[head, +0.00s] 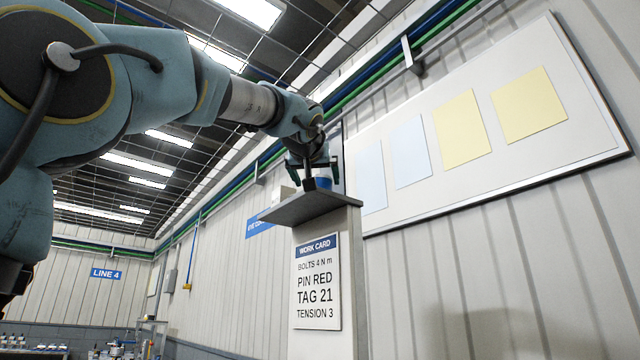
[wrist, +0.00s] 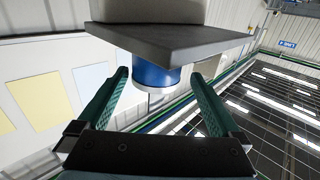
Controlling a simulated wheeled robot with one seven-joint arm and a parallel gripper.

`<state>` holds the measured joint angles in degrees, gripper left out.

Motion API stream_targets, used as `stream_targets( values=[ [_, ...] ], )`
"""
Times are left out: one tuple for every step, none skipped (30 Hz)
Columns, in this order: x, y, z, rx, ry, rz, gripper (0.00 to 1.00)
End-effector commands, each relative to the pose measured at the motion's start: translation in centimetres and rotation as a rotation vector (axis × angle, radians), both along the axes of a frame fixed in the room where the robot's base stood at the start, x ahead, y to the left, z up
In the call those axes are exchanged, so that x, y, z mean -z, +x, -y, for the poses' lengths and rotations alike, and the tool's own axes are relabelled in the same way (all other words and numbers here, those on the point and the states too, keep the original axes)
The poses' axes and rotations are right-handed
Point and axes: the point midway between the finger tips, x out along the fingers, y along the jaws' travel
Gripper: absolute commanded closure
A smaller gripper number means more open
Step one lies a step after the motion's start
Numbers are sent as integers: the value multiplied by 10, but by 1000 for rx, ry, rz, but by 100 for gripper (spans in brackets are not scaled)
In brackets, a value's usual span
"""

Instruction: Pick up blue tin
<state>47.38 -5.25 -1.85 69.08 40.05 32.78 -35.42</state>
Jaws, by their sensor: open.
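The blue tin (head: 325,183) stands on a small dark shelf (head: 312,207) on top of a grey post. It also shows in the wrist view (wrist: 152,77), which is turned over, with the shelf (wrist: 170,42) above the tin and the tin's pale end facing down. My gripper (head: 316,174) is at the shelf. In the wrist view my gripper (wrist: 158,76) is open, with one green finger on each side of the tin and a gap at both sides. I cannot tell how far the fingertips reach along the tin.
A work card (head: 316,283) is fixed to the post (head: 353,290) below the shelf. A whiteboard (head: 410,205) with several paper sheets hangs on the wall close behind, to the right. A blue sign (head: 260,228) is left of the post. Open air lies left of the shelf.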

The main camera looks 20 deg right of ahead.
Motion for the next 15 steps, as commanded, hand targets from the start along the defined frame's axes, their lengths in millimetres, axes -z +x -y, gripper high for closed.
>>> stream_targets(
  values=[
    [-2,2,1,0,1,0,0],
    [-2,3,3,0,1,0,0],
    [-4,5,5,0,1,0,0],
    [-5,8,6,1,0,-1,0],
    [-6,10,9,1,1,-2,0],
    [-7,14,12,0,2,-2,0],
    [-8,17,14,0,3,-2,0],
    [-9,20,17,1,2,-1,0],
    [-10,24,20,0,2,-1,0],
    [-10,29,22,-1,2,-2,0],
    [-9,33,24,-1,2,-2,0],
    [-8,37,26,0,2,-1,0],
    [-8,39,27,-1,1,-2,0],
    [-7,41,28,0,0,-1,0],
    [-6,42,29,0,0,0,0]
  ],
)
